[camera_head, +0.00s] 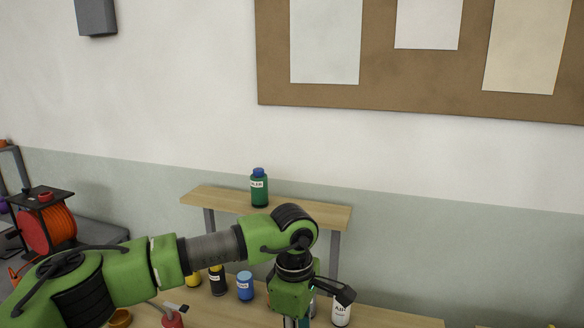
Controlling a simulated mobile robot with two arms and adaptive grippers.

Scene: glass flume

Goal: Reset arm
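My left arm comes in from the left, green with a grey forearm section, and bends down at its wrist. My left gripper (312,299) points down over the wooden table, with one dark finger sticking out to the right. Its fingertips are not clearly visible, and I cannot tell whether it is open or shut. A small teal and white piece shows just below it at the bottom edge; whether it is held is unclear. My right gripper is not in view.
A green bottle (259,188) with a blue cap stands on a raised wooden shelf (200,198). On the table below are a yellow bottle (193,279), a black bottle (217,281), a blue bottle (245,287) and a white bottle (341,312) close beside my gripper. An orange reel (59,224) stands left.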

